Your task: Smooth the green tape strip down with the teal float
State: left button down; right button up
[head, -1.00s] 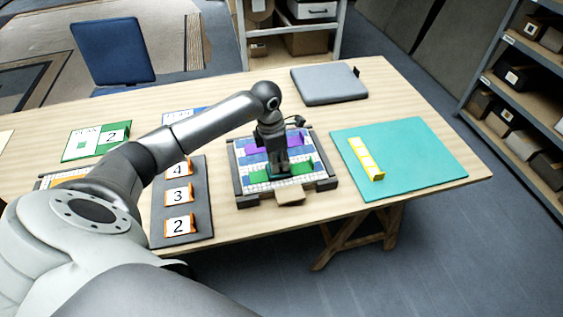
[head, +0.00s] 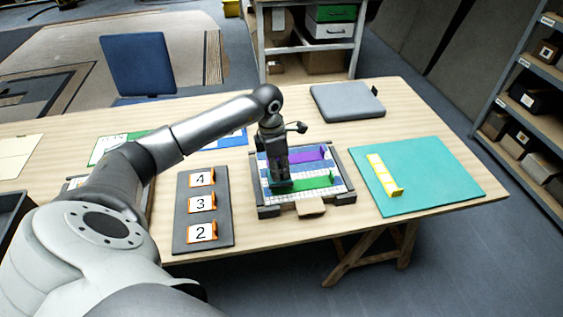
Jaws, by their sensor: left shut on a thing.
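The mosaic panel (head: 335,189) lies in a dark-railed frame (head: 346,171) at the middle of the table. The green tape strip (head: 314,185) runs across its near part, with a small upright tab at its right end. My left gripper (head: 280,179) points down over the strip's left end and covers that end. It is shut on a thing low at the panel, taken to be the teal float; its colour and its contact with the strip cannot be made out. My right gripper is not in view.
A purple strip (head: 308,153) lies farther back on the panel. A teal mat (head: 440,175) with a yellow strip (head: 379,168) is to the right. A dark board (head: 183,215) with numbered cards is to the left. A grey cushion-like pad (head: 345,100) lies behind.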

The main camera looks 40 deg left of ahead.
aim_at(279, 162)
pick_arm(q)
notch_tip(279, 162, up, 2)
jog(key=shift+p, duration=0.4)
jog(key=shift+s+a+r+p, duration=0.15)
jog(key=shift+r+p, duration=0.25)
jog(key=shift+r, duration=0.85)
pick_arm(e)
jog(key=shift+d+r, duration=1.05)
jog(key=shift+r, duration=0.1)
